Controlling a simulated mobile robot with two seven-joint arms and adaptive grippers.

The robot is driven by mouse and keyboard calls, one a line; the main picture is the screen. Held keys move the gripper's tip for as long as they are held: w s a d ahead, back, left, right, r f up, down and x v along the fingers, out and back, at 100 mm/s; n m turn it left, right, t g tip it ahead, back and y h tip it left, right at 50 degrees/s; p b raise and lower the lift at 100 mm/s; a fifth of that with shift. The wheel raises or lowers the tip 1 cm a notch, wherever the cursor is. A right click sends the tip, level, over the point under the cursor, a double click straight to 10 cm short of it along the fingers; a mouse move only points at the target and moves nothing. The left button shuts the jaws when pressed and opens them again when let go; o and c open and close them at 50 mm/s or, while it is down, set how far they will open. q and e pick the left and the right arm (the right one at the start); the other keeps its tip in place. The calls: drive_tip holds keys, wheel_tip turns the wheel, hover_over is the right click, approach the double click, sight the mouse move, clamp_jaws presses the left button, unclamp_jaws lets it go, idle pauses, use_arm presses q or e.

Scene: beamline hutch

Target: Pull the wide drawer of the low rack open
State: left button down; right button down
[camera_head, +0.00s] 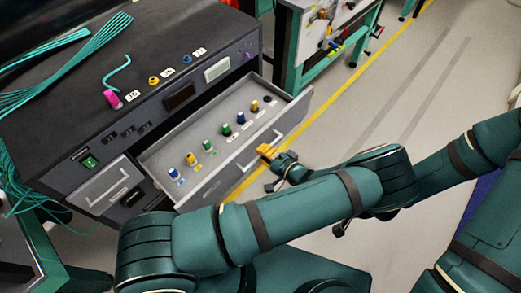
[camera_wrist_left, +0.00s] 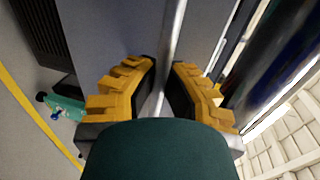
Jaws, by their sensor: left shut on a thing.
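The low rack (camera_head: 150,55) is a dark cabinet at the upper left of the head view. Its wide drawer (camera_head: 296,108) is pulled out, and its grey inside floor shows. My left gripper (camera_head: 267,152) is at the drawer's front, shut on the long bar handle (camera_head: 245,162). In the left wrist view, the yellow fingers (camera_wrist_left: 164,95) stand on both sides of the pale handle bar (camera_wrist_left: 172,40), in front of the grey drawer face. I do not see my right gripper.
Several coloured capped pieces (camera_head: 208,146) stand in the drawer. A smaller drawer (camera_head: 100,183) beside it looks closed. Teal cables (camera_head: 75,55) and a pink-ended piece (camera_head: 112,98) lie on the rack top. A teal-framed bench (camera_head: 300,35) stands behind. Grey floor (camera_head: 430,80) is clear at right.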

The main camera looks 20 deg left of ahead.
use_arm(q)
drive_tip(key=c, duration=1)
unclamp_jaws()
wheel_tip(320, 180, up, 10)
drive_tip(key=shift+r, duration=0.1)
